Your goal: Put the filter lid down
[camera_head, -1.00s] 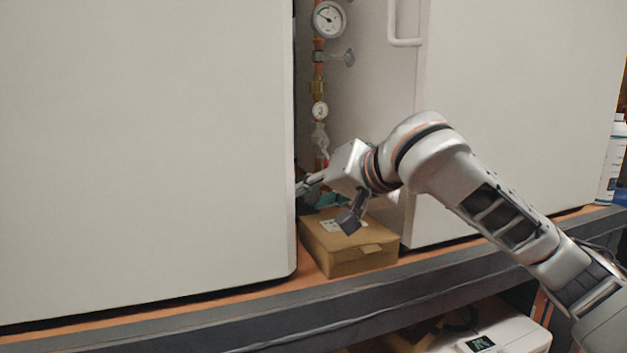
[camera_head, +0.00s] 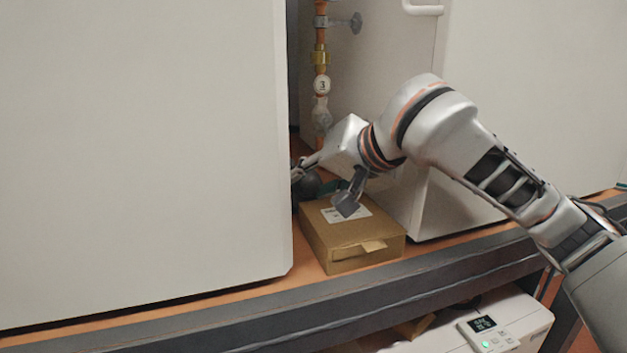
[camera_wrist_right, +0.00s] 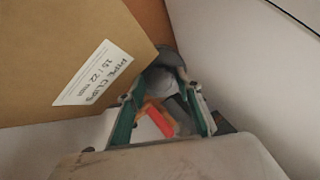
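My right gripper (camera_head: 322,190) reaches in from the right, between the two white units and over the back of a cardboard box. In the right wrist view its two teal-edged fingers (camera_wrist_right: 166,85) stand apart, one at each side of a round grey piece, which I take to be the filter lid (camera_wrist_right: 163,80). The lid fills the gap at the fingertips, and the fingers look closed on it. In the head view a dark rounded shape (camera_head: 308,186) shows under the hand, partly hidden. My left gripper is not in view.
The cardboard box (camera_head: 356,246), labelled for pipe clips, stands on the orange-edged shelf close beside the hand. White units (camera_head: 140,150) (camera_head: 540,110) wall in the gap left and right. A copper pipe with valves (camera_head: 320,60) runs down behind. An orange-red part (camera_wrist_right: 158,117) shows between the fingers.

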